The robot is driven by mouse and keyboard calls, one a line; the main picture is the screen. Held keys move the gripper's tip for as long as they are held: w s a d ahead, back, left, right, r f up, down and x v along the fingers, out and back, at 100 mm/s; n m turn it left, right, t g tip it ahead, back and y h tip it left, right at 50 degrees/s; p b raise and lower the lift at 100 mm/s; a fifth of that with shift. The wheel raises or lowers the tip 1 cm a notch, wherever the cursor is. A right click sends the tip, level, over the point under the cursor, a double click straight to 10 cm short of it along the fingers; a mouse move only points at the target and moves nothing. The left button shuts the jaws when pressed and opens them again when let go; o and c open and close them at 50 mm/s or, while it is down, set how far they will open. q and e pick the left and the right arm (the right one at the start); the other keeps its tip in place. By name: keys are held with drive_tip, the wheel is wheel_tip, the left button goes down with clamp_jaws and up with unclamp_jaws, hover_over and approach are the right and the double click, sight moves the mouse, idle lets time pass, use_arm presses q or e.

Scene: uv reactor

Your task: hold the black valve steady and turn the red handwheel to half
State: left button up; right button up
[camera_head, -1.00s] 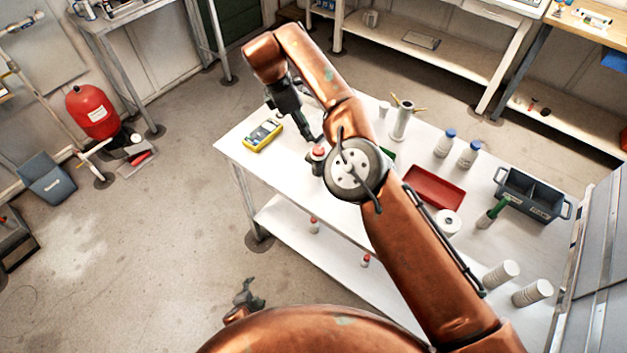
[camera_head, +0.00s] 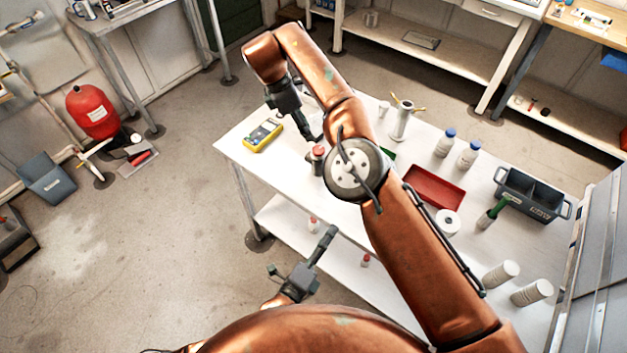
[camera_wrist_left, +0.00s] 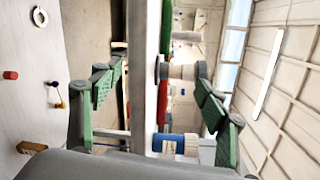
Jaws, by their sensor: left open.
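A small dark upright piece with a red top (camera_head: 318,153) stands on the white table, by my right gripper's tip. I cannot tell whether it is the black valve or the red handwheel, and no other clear valve or wheel shows; my right forearm covers part of the table. My right gripper (camera_head: 309,133) points down next to that piece; whether it touches it or is open is unclear. My left gripper (camera_head: 300,250) is open and empty, low in front of the table's near edge. Its green-padded fingers are spread apart in the left wrist view (camera_wrist_left: 158,75).
A yellow meter (camera_head: 263,135), a red tray (camera_head: 434,186), white bottles with blue caps (camera_head: 446,143) and a dark divided bin (camera_head: 530,195) are on the table. Red-topped bottles (camera_head: 313,223) stand on the lower shelf.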

use_arm(q)
wheel_tip(320, 180, up, 4)
drive_tip(key=d+m+t, duration=0.1)
drive_tip(key=m, duration=0.1)
drive_tip(key=m+t+y, duration=0.2)
drive_tip(key=m+y, duration=0.2)
drive_tip(key=m, duration=0.1)
approach(315, 166)
drive_tip(key=d+r, duration=0.1)
drive_tip(key=s+d+r, duration=0.1)
drive_tip(key=d, duration=0.1)
drive_tip(key=s+d, duration=0.1)
drive_tip(key=d, duration=0.1)
drive_tip(key=shift+s+r, duration=0.15)
drive_tip(key=shift+r, duration=0.25)
drive_tip(key=w+a+m+y, duration=0.1)
drive_tip(key=w, duration=0.1)
drive_tip(key=w+a+f+m+y, duration=0.1)
drive_tip(key=w, duration=0.1)
drive_tip(key=w+f+y, duration=0.1)
drive_tip(key=shift+w+a+m, duration=0.4)
drive_tip(key=shift+w+f+y, duration=0.1)
drive_tip(key=shift+w+y, duration=0.2)
drive_tip(key=shift+w, duration=0.25)
drive_tip(key=shift+w+d, duration=0.15)
drive_tip(key=shift+w, duration=3.35)
drive_tip(key=shift+c, duration=0.4)
drive_tip(key=c, duration=1.3)
